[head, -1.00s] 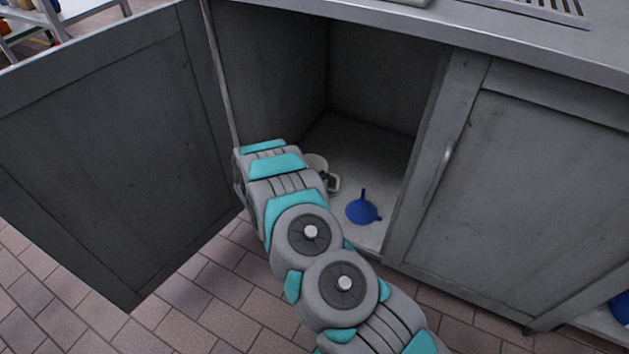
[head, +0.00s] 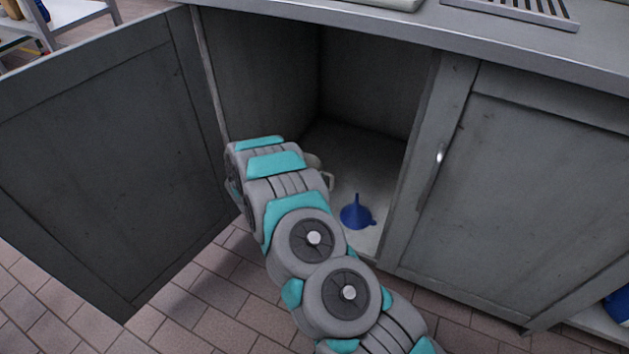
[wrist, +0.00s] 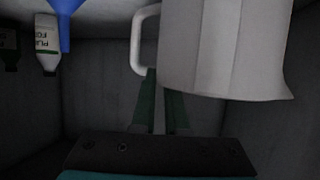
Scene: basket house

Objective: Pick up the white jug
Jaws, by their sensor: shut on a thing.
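The white jug (wrist: 225,50) fills the upper right of the wrist view. It appears upside down there, with its handle (wrist: 138,40) to the left and its spout at the lower right. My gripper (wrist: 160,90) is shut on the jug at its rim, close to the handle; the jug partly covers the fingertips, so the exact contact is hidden. In the head view only a bit of the jug (head: 313,161) and its handle show inside the open cabinet, behind my arm. The gripper's fingers are hidden there.
A blue funnel (head: 357,212) stands on the cabinet floor to the right of the jug. Small labelled bottles (wrist: 46,45) show at the left of the wrist view. The open door (head: 105,160) is left of my arm; the cabinet's right frame (head: 425,150) bounds the opening.

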